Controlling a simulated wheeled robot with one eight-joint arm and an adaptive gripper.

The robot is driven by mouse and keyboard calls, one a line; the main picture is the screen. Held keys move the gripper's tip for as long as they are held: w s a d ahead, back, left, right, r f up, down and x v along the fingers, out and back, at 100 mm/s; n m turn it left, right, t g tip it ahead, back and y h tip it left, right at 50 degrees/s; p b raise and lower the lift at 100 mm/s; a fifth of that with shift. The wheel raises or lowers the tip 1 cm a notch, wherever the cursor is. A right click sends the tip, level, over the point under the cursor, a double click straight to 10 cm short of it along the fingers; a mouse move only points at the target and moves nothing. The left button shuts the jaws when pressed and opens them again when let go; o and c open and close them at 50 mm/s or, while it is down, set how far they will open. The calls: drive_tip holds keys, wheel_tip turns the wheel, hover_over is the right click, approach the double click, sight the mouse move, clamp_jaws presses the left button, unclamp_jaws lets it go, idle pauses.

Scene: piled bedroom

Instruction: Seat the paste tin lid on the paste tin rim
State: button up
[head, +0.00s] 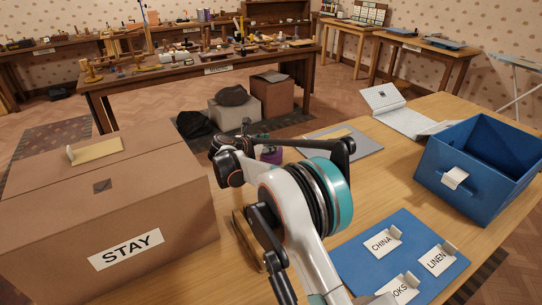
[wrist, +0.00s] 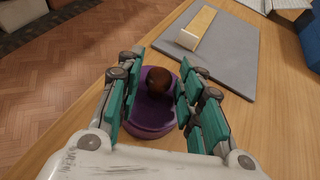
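A round purple piece (wrist: 150,128) with a dark brown ball-shaped knob (wrist: 159,80) on top stands on the wooden table in the wrist view. It looks like the paste tin with its lid, but I cannot tell lid from tin or see a seam between them. Purple also shows behind my arm in the head view (head: 271,156). My gripper (wrist: 155,92) is over it, its teal-padded fingers apart on either side of the knob. A gap shows at the left finger; the right finger is close to the knob, and contact is unclear.
A STAY carton (head: 110,220) stands left, a blue bin (head: 470,195) right, and a blue label board (head: 385,235) in front. The table edge is close at left.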

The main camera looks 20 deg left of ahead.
drive_tip(key=shift+v, duration=1.05)
drive_tip(key=shift+s+a+r, duration=0.1)
drive_tip(key=shift+s+r, duration=0.05)
drive_tip(key=shift+s, duration=0.15)
drive_tip(key=shift+s+a+r, duration=0.1)
drive_tip(key=shift+s+r, duration=0.05)
drive_tip(key=shift+s, duration=0.2)
drive_tip(key=o, duration=0.5)
drive_tip(key=shift+o, duration=0.2)
drive_tip(key=o, duration=0.4)
drive_tip(key=o, duration=0.4)
